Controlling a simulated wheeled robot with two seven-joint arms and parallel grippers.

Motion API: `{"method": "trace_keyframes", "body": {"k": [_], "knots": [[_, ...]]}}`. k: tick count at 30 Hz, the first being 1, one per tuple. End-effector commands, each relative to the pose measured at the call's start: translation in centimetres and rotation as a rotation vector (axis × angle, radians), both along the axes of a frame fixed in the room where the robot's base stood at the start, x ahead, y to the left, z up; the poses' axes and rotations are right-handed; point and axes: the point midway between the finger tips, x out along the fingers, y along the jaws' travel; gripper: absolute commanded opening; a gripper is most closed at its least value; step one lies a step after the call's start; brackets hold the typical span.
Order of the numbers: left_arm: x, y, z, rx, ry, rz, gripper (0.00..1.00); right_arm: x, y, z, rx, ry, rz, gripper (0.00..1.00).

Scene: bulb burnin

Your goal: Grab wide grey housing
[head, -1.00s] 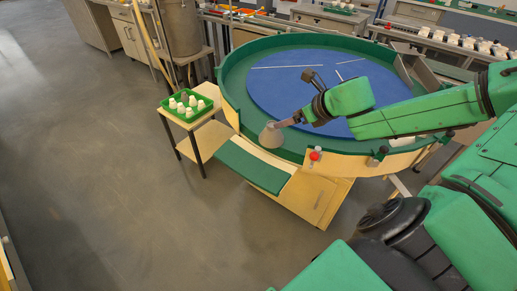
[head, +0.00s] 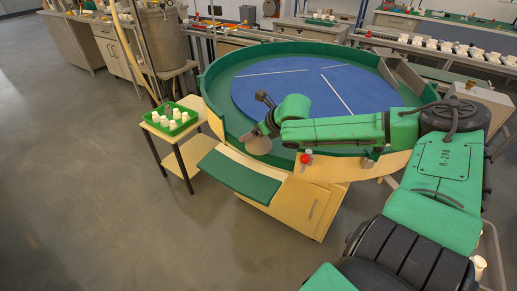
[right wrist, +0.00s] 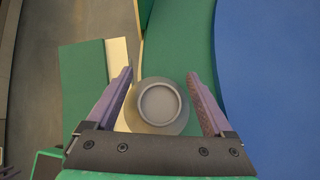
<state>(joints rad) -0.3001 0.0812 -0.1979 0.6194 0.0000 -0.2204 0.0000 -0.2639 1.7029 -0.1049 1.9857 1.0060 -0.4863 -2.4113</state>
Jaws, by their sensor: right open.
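The wide grey housing (head: 258,146) stands on the green rim of the round table, at its near left edge. In the right wrist view the housing (right wrist: 160,104) shows from above as a round grey body with a lighter circular top. My right gripper (right wrist: 160,82) is open, with one purple-grey finger on each side of the housing. There are gaps between the fingers and the housing in this view. In the head view my right gripper (head: 266,129) is at the housing and partly covers it. My left gripper is not in view.
The round table has a blue disc (head: 300,90) with thin pale strips and a raised green rim. A red button (head: 306,159) sits on its front. A green tray (head: 171,121) of white pieces stands on a small side table at left. The floor at left is clear.

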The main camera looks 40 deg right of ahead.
Motion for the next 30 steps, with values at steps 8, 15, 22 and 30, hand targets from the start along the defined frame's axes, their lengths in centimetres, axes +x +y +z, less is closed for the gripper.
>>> {"method": "trace_keyframes", "body": {"k": [8,15,22,30], "knots": [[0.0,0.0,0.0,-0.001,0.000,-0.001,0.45,0.1,0.0,0.2,0.000,-0.001,0.001,0.67],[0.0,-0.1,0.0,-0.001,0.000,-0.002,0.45,0.1,0.0,0.1,0.000,0.000,0.001,0.00],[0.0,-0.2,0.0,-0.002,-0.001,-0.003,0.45,0.0,0.1,0.2,0.000,0.000,0.001,0.00],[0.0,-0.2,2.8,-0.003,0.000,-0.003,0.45,0.1,0.1,4.2,-0.003,-0.003,0.003,0.00]]}}
